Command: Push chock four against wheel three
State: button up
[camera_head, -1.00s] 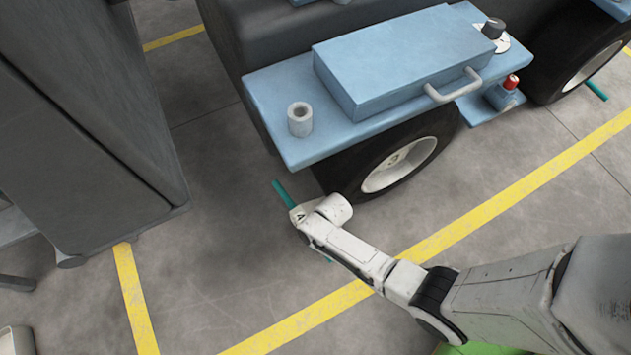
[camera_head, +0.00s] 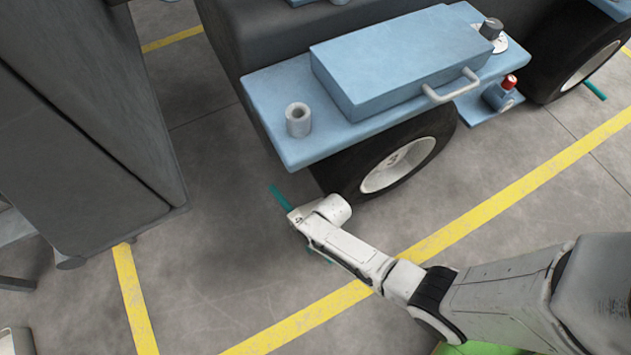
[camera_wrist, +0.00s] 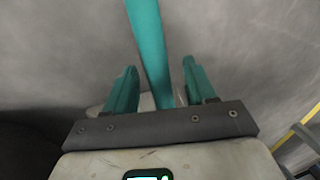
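Wheel three (camera_head: 400,168), a black tyre with a white hub marked 3, sits under the blue fender at the centre of the head view. A small pale piece with a dark mark like a 4 (camera_head: 297,217), apparently chock four, shows left of the tyre at my arm's end. A teal bar (camera_head: 280,197) sticks out beyond it, and it also runs up the wrist view (camera_wrist: 150,45). My gripper (camera_wrist: 159,66) has its teal fingers apart, one either side of the bar. The chock's body is mostly hidden; I cannot tell whether it touches the tyre.
A blue box (camera_head: 400,58) and a grey cup (camera_head: 298,120) are on the fender (camera_head: 290,85) above. A dark grey cabinet (camera_head: 85,130) stands at left. Another wheel (camera_head: 580,60) is at upper right. Open floor with yellow lines (camera_head: 530,185) lies in front.

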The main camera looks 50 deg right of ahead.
jog(key=shift+o, duration=0.2)
jog(key=d, duration=0.2)
jog(key=s+d+m, duration=0.1)
jog(key=d, duration=0.1)
jog(key=s+d+m, duration=0.1)
jog(key=d, duration=0.1)
jog(key=shift+s+d+f, duration=0.1)
jog(key=shift+f, duration=0.25)
jog(key=shift+r+p, duration=0.4)
jog(key=shift+r, duration=0.15)
jog(key=w+a+r+n+p, duration=0.2)
jog(key=a+r+p, duration=0.2)
jog(key=r, duration=0.6)
jog(key=shift+w+r+p, duration=0.15)
jog(key=shift+r+p, duration=0.05)
jog(key=shift+p, duration=0.95)
jog(key=shift+f, duration=0.1)
